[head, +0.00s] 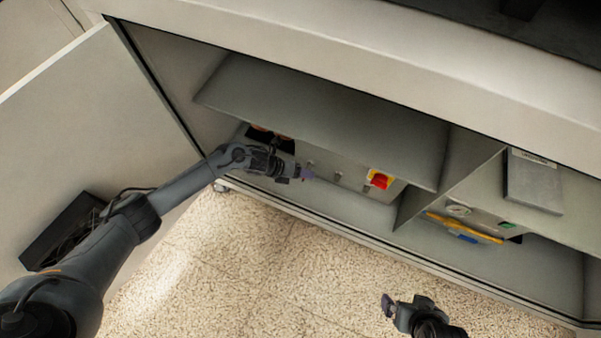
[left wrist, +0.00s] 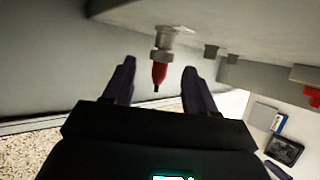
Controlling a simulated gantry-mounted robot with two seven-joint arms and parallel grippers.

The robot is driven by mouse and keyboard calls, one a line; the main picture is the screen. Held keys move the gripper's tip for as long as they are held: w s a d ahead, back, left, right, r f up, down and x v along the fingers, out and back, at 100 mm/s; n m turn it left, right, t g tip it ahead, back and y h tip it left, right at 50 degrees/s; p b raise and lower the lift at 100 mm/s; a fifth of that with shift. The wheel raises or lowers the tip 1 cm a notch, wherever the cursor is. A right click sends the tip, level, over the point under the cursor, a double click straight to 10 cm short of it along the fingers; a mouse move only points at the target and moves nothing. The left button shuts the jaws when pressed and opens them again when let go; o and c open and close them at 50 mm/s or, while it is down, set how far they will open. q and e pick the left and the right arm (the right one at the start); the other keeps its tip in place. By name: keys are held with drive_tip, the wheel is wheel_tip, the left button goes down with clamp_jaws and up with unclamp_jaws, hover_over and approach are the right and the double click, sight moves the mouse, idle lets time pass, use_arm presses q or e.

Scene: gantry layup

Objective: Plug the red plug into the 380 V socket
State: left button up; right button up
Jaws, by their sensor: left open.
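The red plug (left wrist: 159,72) shows in the left wrist view. Its grey collar meets a metal socket (left wrist: 172,38) on the pale panel and appears to touch it; how deep it sits I cannot tell. My left gripper (left wrist: 157,85) is open, with one dark finger on each side of the plug and visible gaps to it. In the head view the left gripper (head: 303,174) is at the panel inside the cabinet, and the plug is hidden there. No 380 V label is legible. My right gripper (head: 393,306) is low in the head view, over the floor, away from the cabinet.
More sockets (left wrist: 212,51) sit along the panel, beside a red and yellow switch (head: 380,179). A shelf (head: 330,115) overhangs the panel. The right compartment holds a yellow bar (head: 464,228) and a grey case (head: 534,182). The open door (head: 90,130) stands left. The speckled floor is clear.

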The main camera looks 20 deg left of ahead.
use_arm(q)
drive_tip(key=p+v, duration=0.6)
drive_tip(key=v, duration=0.4)
drive_tip(key=shift+a+r+p, duration=0.2)
drive_tip(key=shift+r+p, duration=0.1)
drive_tip(key=shift+p, duration=0.05)
drive_tip(key=shift+s, duration=0.1)
